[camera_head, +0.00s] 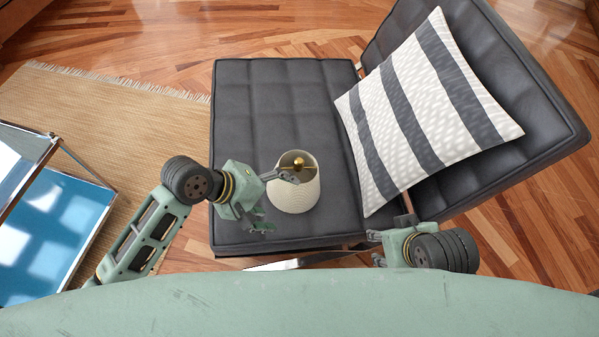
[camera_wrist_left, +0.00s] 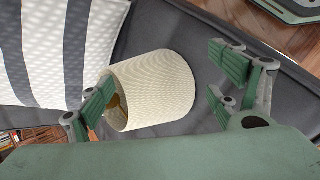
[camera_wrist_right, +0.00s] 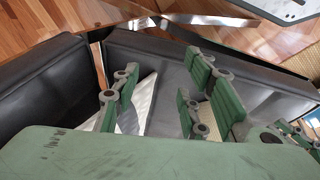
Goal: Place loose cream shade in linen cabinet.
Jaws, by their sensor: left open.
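The cream shade (camera_head: 294,190), a ribbed tapered drum with a brass-coloured fitting inside, rests on the dark seat near its front edge. My left gripper (camera_head: 277,203) is open at the left side of the shade, one finger by its rim. In the left wrist view the shade (camera_wrist_left: 155,90) shows between the spread fingers, with no clear grip on it. My right gripper (camera_head: 374,248) is at the seat's front right corner, apart from the shade. In the right wrist view its fingers (camera_wrist_right: 160,95) are spread and empty. No linen cabinet shows.
The dark lounge chair (camera_head: 250,100) carries a striped cushion (camera_head: 415,110) against its backrest. A blue-topped table with a metal frame (camera_head: 50,235) stands at the left on a woven rug (camera_head: 110,115). Wood floor (camera_head: 230,25) is open behind the chair.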

